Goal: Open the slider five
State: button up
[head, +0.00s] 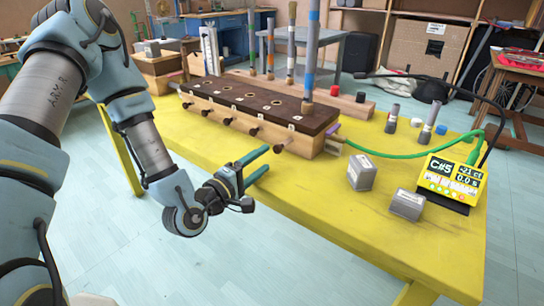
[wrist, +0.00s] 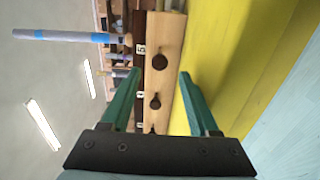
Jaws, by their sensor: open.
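A long wooden box (head: 262,133) with a dark brown top (head: 240,97) stands on the yellow table. Several dark round knobs stick out of its front face. The knob of slider five (head: 281,147) is nearest the right end. In the wrist view this knob (wrist: 160,62) sits beside a label 5 (wrist: 141,49), with the knob by label 4 (wrist: 155,101) below it. My gripper (head: 267,158) is open and empty, in front of the box near knob five. In the wrist view knob five appears between the two teal fingertips (wrist: 160,73); contact cannot be told.
The yellow table (head: 320,205) has bare room in front of the box. A tube (head: 310,60) stands upright at the box's right end. Two grey blocks (head: 362,172) and a yellow tuner (head: 455,180) with a green cable (head: 385,155) lie to the right.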

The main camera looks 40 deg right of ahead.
jog(key=v, duration=0.4)
dwell(0.5)
